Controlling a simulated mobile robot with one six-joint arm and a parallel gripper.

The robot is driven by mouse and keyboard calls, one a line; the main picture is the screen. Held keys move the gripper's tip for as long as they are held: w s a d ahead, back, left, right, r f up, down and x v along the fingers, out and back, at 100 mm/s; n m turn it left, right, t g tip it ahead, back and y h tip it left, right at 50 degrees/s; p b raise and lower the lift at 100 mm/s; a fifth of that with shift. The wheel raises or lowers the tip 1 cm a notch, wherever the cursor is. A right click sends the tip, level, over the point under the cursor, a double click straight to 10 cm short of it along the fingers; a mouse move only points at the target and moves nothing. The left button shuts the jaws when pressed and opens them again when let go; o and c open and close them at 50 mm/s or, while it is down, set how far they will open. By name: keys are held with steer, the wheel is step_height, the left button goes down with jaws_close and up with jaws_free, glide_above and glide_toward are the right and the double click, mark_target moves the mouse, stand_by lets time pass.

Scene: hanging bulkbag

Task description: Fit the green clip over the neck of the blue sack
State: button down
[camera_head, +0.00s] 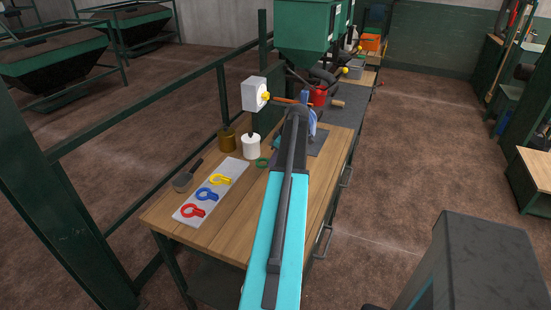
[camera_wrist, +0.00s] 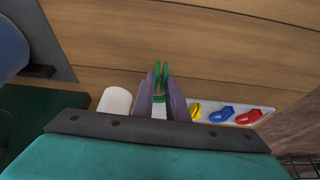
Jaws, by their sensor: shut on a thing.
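My gripper (camera_wrist: 160,92) is shut on the green clip (camera_wrist: 158,72), which stands edge-on between the fingertips, over the wooden bench, in the wrist view. In the head view part of the green clip (camera_head: 262,162) shows as a ring left of my arm, and the arm hides the gripper. A blue rounded surface, likely the sack (camera_wrist: 8,48), shows at the wrist view's left edge, apart from the clip.
A pale tray (camera_head: 232,166) holds red, blue and yellow clips on the bench (camera_head: 222,229). A dark mat (camera_wrist: 52,28) lies under the sack.

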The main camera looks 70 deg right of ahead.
steer(key=w+a+r, duration=0.3)
steer(key=w+a, duration=0.7)
steer(key=w+a+r, duration=0.3)
steer(key=w+a, duration=0.6)
steer(key=a, duration=0.2)
steer(key=w+a+r, duration=0.3)
steer(key=w+a, duration=0.7)
steer(key=w+a+r, duration=0.1)
steer(key=a+r, duration=0.1)
steer(key=a, duration=1.1)
steer(key=w+a+r, duration=0.2)
steer(key=a, duration=1.2)
steer(key=w+a+r, duration=0.1)
steer(key=a+r, duration=0.2)
steer(key=a, duration=1)
steer(key=shift+w+a, duration=0.15)
steer(key=shift+w, duration=0.05)
steer(key=shift+s, duration=0.15)
